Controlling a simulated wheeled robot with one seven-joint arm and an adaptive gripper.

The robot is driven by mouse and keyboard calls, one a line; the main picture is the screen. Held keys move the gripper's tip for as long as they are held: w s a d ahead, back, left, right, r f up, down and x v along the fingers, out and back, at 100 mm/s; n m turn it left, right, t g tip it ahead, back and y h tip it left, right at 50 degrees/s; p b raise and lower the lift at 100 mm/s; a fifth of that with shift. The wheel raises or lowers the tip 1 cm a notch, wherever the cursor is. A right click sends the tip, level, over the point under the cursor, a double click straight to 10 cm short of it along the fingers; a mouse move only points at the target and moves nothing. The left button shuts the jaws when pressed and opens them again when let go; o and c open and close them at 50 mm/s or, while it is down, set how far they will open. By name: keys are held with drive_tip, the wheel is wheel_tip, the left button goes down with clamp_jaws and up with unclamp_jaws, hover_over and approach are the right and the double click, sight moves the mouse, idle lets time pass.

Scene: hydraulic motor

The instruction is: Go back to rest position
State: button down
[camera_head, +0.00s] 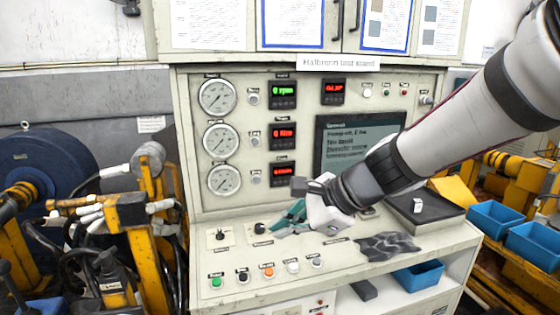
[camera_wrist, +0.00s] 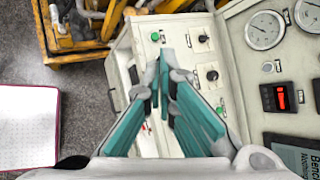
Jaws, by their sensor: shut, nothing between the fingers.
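My gripper (camera_head: 290,220) has teal fingers and hangs over the sloping control panel (camera_head: 340,258) of the test stand, left of the dark cloth. The fingers are shut with nothing between them. In the wrist view my gripper (camera_wrist: 162,72) points toward the panel's button row, near a green button (camera_wrist: 155,37). The fingers hide part of the panel there. I cannot tell if the tips touch the panel. My arm reaches in from the upper right in the head view.
Gauges (camera_head: 217,97) and red and green displays (camera_head: 282,95) fill the upright face. A dark cloth (camera_head: 388,245) and a black tray (camera_head: 425,212) lie on the right of the panel. Blue bins (camera_head: 495,219) stand at right. Yellow machinery (camera_head: 150,190) stands at left.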

drive_tip(key=s+d+r+n+h, duration=0.3)
drive_tip(key=s+d+n+h, duration=0.5)
drive_tip(key=s+d+n, duration=0.8)
drive_tip(key=s+d, duration=0.2)
drive_tip(key=s, duration=0.2)
drive_tip(key=shift+r+t, duration=0.15)
drive_tip(key=shift+t, duration=0.25)
